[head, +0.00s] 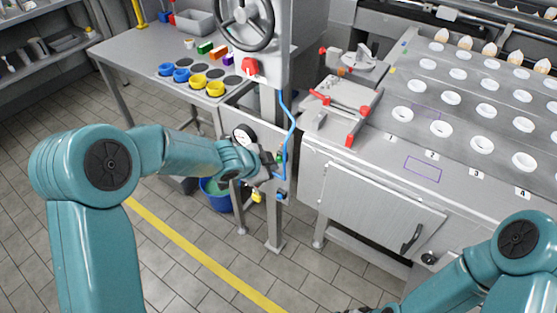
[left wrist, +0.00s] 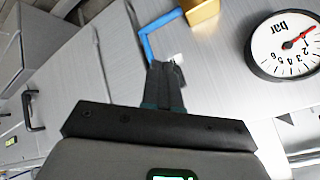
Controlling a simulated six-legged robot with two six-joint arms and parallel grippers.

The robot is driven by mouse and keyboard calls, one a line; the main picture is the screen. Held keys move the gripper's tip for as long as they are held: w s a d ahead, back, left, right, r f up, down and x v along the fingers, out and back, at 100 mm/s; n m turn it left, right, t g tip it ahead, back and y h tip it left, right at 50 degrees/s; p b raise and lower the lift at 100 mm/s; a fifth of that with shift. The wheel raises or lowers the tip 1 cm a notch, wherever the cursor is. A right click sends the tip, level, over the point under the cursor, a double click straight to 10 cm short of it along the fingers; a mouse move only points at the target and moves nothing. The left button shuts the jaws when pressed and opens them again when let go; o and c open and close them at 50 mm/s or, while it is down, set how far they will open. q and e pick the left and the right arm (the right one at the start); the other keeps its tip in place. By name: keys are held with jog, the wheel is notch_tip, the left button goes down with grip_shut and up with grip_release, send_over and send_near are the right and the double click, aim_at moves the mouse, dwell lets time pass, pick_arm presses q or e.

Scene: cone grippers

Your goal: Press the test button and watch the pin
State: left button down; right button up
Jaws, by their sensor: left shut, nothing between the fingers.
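My left gripper (head: 276,172) is at the grey panel below the handwheel, beside the blue hose. In the left wrist view its fingers (left wrist: 166,85) are shut and empty, with the tips close to a small pale part (left wrist: 177,59) on the metal panel. I cannot tell whether they touch it, or whether it is the test button. A small green spot (head: 280,158) shows near the gripper in the head view. I cannot make out the pin. A dark part of my right gripper (head: 360,310) barely shows at the bottom edge; its fingers cannot be made out.
A round bar gauge (left wrist: 287,45) with a red needle is right of the left fingers. A brass block (left wrist: 202,10) and blue hose (left wrist: 155,40) are just beyond them. A handwheel (head: 247,22) is above; a blue bucket (head: 215,196) stands below.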

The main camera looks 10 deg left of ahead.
pick_arm(q)
jog(key=shift+w+d+p, duration=0.15)
jog(key=shift+w+p, duration=0.2)
jog(key=shift+w, duration=0.1)
dwell(0.3)
dwell(1.2)
jog(key=shift+s+a+b, duration=0.3)
jog(key=shift+s+b, duration=0.35)
jog(key=shift+s, duration=0.25)
jog(key=s, duration=0.1)
jog(key=s+a+b, duration=0.1)
jog(key=s, duration=0.1)
jog(key=s+b, duration=0.1)
jog(key=shift+s+a, duration=0.35)
dwell(0.3)
